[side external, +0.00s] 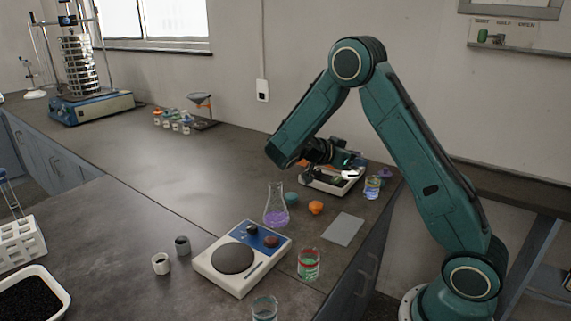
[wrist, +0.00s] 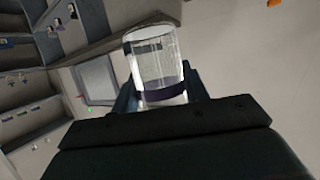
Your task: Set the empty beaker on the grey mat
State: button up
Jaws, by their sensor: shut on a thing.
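My gripper (side external: 345,165) is at the back right of the bench, in front of a white device. In the wrist view, my gripper (wrist: 160,92) is shut on a clear beaker (wrist: 156,50), with a finger on each side. The beaker looks empty, and a dark band crosses its lower part. In the side external view the beaker is small and hard to make out among the fingers. The grey mat (side external: 343,229) lies flat and bare near the bench's right edge, nearer the camera than my gripper.
The white device (side external: 318,186) stands behind my gripper. A blue-tinted beaker (side external: 372,188) is right of it. A purple-filled flask (side external: 275,209), an orange item (side external: 316,208) and a teal item (side external: 291,198) stand left of the mat. A red-and-green beaker (side external: 308,265) and a plate device (side external: 240,262) are nearer.

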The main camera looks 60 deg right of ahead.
notch_tip(320, 180, down, 15)
jog(key=shift+r, duration=0.1)
dwell(0.4)
jog(key=shift+f, duration=1.9)
jog(key=shift+f, duration=0.1)
jog(key=o, duration=1)
